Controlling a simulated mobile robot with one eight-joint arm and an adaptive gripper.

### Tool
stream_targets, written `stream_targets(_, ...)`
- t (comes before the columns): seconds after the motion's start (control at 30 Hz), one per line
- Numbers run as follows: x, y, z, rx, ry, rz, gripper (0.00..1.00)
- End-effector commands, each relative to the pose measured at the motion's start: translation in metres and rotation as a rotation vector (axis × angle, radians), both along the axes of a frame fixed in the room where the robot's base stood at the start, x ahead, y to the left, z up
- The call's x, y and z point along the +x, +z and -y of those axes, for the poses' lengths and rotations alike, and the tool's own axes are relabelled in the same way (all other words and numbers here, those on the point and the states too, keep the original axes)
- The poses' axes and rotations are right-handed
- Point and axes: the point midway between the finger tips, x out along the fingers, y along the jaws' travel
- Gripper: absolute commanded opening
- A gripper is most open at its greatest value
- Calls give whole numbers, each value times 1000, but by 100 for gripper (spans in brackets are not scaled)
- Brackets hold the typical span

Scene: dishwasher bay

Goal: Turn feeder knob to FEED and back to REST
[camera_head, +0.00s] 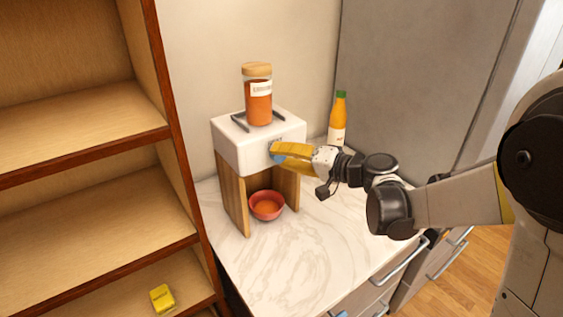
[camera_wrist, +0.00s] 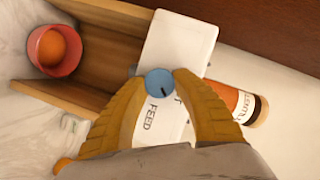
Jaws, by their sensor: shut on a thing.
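The feeder (camera_head: 228,147) is a white box on wooden side panels, standing on the marble counter. Its round blue knob (camera_wrist: 159,82) sits on the front face and carries a dark pointer line. In the wrist view the word FEED shows on the white face below the knob; the other label is mostly hidden by a finger. My gripper (camera_wrist: 158,84) has its yellow fingers shut on the knob, one on each side. In the head view my gripper (camera_head: 277,151) reaches the feeder's front from the right and covers most of the knob.
A jar with orange contents (camera_head: 259,100) stands on top of the feeder between dark rails. A red bowl (camera_head: 267,206) with orange contents sits beneath it. An orange bottle (camera_head: 338,120) stands behind my gripper. Wooden shelves (camera_head: 90,109) rise at left. The front counter is clear.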

Motion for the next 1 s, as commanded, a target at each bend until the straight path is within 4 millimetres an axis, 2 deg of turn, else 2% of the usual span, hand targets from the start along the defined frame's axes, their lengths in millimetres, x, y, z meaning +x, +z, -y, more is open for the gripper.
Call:
stream_targets(0.6,1,-4,0,456,0,-308,3)
stream_targets(1.0,0,-3,0,613,-1,-414,3)
